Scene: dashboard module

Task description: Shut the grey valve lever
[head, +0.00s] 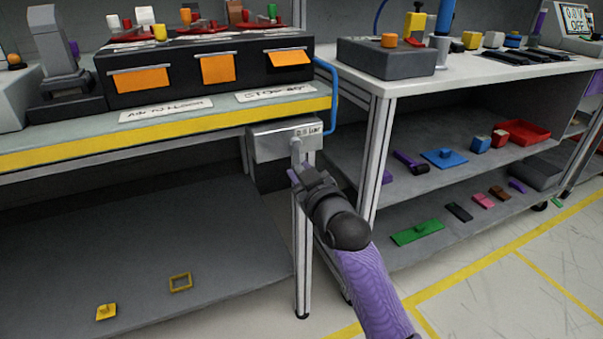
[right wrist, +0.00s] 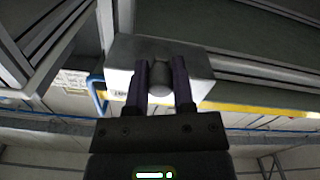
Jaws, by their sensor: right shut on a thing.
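The grey valve lever (head: 296,149) is on the front of a light grey valve box (head: 271,146) under the edge of the left bench. Its visible part points down from the box face. The box has a small label reading in bar; its digits are hard to read. My right gripper (head: 298,172) is at the lever from below. In the right wrist view, its two fingers (right wrist: 161,88) are shut on the rounded grey end of the lever (right wrist: 160,72), with the box (right wrist: 200,85) behind. The fingers hide part of the lever. My left gripper is out of view.
A blue hose (head: 333,95) curves beside the box's right side. The yellow bench edge (head: 165,132) runs just above it. Bench legs (head: 303,262) stand below and to the right. A shelf with coloured parts (head: 445,158) lies to the right.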

